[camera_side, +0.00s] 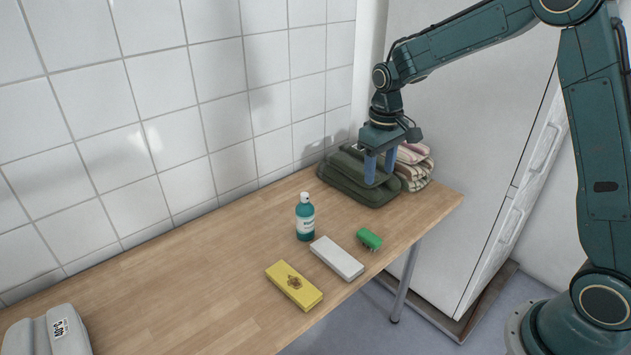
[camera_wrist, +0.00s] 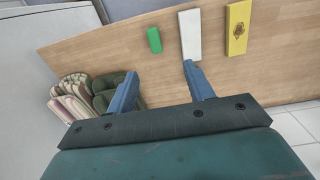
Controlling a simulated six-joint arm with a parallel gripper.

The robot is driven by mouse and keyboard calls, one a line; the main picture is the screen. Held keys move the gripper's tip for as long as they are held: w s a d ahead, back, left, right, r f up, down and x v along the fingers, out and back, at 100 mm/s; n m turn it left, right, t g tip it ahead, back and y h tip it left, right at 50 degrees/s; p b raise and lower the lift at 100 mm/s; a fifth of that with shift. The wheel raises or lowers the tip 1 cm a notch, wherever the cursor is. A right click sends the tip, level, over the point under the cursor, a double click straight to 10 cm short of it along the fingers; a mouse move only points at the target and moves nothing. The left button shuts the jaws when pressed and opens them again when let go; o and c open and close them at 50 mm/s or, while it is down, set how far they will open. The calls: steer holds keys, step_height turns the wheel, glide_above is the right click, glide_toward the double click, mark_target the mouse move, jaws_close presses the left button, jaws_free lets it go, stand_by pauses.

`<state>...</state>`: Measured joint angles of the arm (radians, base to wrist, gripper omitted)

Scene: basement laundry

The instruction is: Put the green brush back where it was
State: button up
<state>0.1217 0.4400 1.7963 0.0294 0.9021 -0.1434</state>
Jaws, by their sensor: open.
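The green brush (camera_side: 369,239) lies on the wooden table near its front edge, to the right of a white box. It also shows in the wrist view (camera_wrist: 154,40), beyond my fingertips and apart from them. My gripper (camera_side: 380,167) is open and empty, pointing down in front of the dark green folded cloth in the side view. In the wrist view my gripper (camera_wrist: 160,72) shows its two blue fingers spread wide, with bare table between them.
A white box (camera_side: 337,257), a yellow box (camera_side: 294,284) and a teal bottle (camera_side: 305,217) stand near the brush. A grey object (camera_side: 45,335) is at lower left. The table's (camera_side: 170,290) left-middle is clear.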

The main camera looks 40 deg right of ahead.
steer(key=s+a+r+t, duration=0.2)
steer(key=s+r, duration=0.5)
steer(key=s, duration=0.2)
steer(key=s+a+r+t, duration=0.2)
steer(key=s+a+r, duration=0.1)
steer(key=s+r, duration=0.5)
steer(key=s+a+f+t, duration=0.1)
steer(key=s, duration=0.8)
steer(key=shift+s+f+t, duration=0.25)
steer(key=shift+t, duration=0.05)
